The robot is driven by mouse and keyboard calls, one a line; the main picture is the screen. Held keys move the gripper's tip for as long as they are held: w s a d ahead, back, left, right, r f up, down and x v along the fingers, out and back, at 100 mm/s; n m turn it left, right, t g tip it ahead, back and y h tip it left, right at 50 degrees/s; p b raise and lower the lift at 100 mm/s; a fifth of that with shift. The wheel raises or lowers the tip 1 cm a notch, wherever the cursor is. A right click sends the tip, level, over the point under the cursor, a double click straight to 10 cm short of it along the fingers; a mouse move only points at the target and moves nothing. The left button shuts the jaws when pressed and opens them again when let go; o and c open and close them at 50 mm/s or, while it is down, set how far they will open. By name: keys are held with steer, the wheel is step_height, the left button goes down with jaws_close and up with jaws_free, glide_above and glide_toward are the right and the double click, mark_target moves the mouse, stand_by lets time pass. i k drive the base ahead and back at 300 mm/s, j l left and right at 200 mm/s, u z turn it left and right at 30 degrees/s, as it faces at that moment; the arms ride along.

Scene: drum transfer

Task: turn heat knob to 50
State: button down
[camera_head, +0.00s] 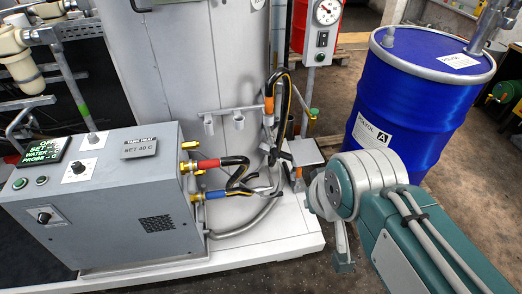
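A grey control box (105,200) stands at the left. A round knob with a pale pointer (78,168) sits on a white dial plate on its sloped top; the scale is too small to read. A second, dark knob (44,217) is on the front face. I cannot tell from labels which one is the heat knob. A plate (139,147) reads "TANK HEAT SET 40 C". My teal and grey arm is at the lower right, well apart from the box; my gripper's fingers cannot be made out.
Red and blue banded hoses (232,168) leave the box's right side beside the white tank (190,60). A blue drum (415,100) stands behind my arm. A red gauge box (316,30) is at the top. Floor shows between the platform and my arm.

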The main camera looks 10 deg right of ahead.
mark_target(77, 167)
steer(key=u, duration=1.35)
